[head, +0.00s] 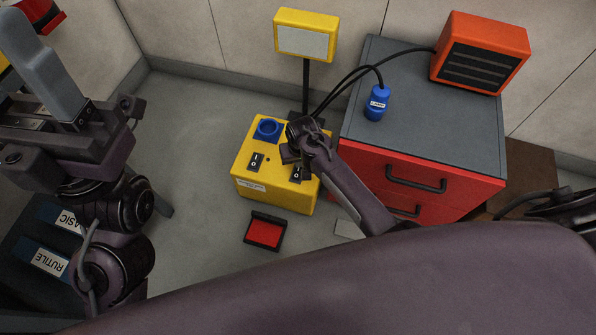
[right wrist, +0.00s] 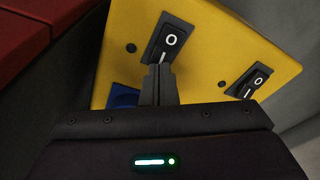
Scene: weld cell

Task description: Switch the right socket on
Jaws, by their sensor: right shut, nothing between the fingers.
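The yellow socket box (head: 290,195) stands on the floor against the cabinet. In the right wrist view, my shut, empty fingers (right wrist: 160,72) are at the lower, "I" end of the right switch (right wrist: 170,42); contact is unclear. A blue socket part (right wrist: 125,97) shows left of them. My left gripper (head: 125,108) is at the left; its jaws are unclear.
A red cabinet (head: 440,195) with a grey top stands right of the box. On it are an orange heater (head: 480,55) and a blue labelled plug (head: 377,102) on a black cable. A yellow lamp (head: 306,36) stands behind.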

